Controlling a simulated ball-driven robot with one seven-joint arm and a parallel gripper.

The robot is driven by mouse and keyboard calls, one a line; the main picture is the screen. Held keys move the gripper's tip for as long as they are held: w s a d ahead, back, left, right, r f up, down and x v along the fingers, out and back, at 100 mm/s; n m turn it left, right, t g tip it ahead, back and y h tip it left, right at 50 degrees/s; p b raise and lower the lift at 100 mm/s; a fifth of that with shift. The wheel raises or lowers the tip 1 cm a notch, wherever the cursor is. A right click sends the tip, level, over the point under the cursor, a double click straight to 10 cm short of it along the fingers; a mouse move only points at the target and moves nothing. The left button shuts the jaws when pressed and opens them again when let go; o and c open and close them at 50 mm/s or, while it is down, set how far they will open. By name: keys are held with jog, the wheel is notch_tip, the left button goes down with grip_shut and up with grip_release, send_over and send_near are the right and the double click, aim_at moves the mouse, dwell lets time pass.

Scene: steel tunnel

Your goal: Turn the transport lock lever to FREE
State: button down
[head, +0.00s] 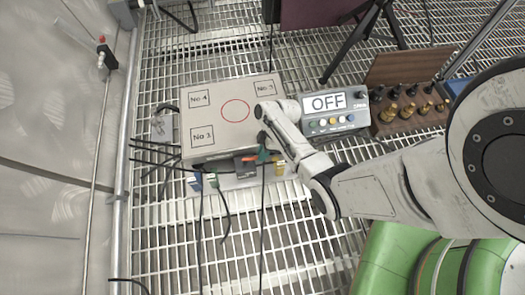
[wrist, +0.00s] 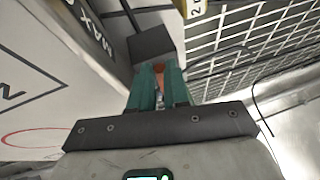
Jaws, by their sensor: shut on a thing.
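The transport lock lever shows as an orange-red piece (head: 249,159) on a dark block at the near side of a grey box (head: 222,132). My gripper (head: 263,156) is at the lever's right end, low beside the box's near edge. In the wrist view, the teal fingers of my gripper (wrist: 160,78) are shut on the orange lever (wrist: 158,68), of which only a small part shows between them. The dark block (wrist: 150,43) lies just beyond the fingertips. I cannot read a FREE mark or tell the lever's exact angle.
A display unit reading OFF (head: 325,101) stands right of the box. A wooden rack with several dark-topped brass pieces (head: 402,105) is farther right. Black cables (head: 225,215) run over the grated floor (head: 165,240). A metal wall (head: 50,150) is at left.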

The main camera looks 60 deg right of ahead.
jog(key=a+m+t+h+p, duration=0.2)
jog(key=a+m+h+p, duration=0.4)
jog(key=m, duration=1.1)
jog(key=shift+w+a+m+h+p, duration=0.35)
jog(key=shift+a+p, duration=0.3)
jog(key=shift+a, duration=1.25)
jog(key=c, duration=1.1)
grip_release()
jog(key=shift+r, duration=0.1)
jog(key=p+v, duration=0.6)
jog(key=v, duration=0.4)
jog(key=shift+r, duration=0.25)
